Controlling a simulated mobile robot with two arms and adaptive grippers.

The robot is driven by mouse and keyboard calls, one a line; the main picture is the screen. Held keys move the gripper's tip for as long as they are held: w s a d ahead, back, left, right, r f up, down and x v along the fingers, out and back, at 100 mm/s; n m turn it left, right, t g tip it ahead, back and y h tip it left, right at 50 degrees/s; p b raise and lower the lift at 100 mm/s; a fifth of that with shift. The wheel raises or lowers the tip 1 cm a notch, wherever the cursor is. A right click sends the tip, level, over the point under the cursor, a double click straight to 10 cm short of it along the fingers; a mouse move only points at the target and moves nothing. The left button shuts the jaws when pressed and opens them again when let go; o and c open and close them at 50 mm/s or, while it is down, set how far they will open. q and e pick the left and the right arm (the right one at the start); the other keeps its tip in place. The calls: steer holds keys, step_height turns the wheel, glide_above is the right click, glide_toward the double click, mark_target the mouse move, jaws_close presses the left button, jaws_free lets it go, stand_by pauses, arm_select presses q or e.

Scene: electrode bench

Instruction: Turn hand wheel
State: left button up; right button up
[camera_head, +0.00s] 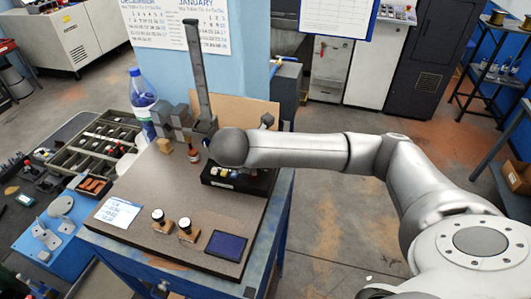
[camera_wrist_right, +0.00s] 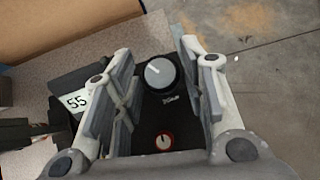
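A round grey knob with a white mark (camera_wrist_right: 159,73), which looks like the hand wheel, sits on a black device in the right wrist view. My right gripper (camera_wrist_right: 156,58) is open, with one finger on each side of the knob in the picture and a visible gap to each. I cannot tell whether the fingers are level with it or above it. In the head view the black device (camera_head: 240,182) is on the bench, and my right wrist covers its back part and hides the knob. My left gripper is not in view.
A tall grey column (camera_head: 199,75) stands just behind my wrist. The bench top (camera_head: 150,195) also holds stamps (camera_head: 158,220), a dark blue pad (camera_head: 226,246) and a paper card (camera_head: 118,212).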

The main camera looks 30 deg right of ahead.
steer(key=shift+a, duration=0.1)
steer(key=shift+s+a+r, duration=0.15)
steer(key=shift+a+r, duration=0.5)
steer(key=shift+r, duration=0.1)
steer(key=shift+s+a+r, duration=0.15)
steer(key=shift+s+r, duration=0.15)
steer(key=shift+r, duration=0.05)
steer(key=v, duration=0.9)
steer(key=shift+s+f, duration=0.1)
steer(key=shift+s, duration=0.05)
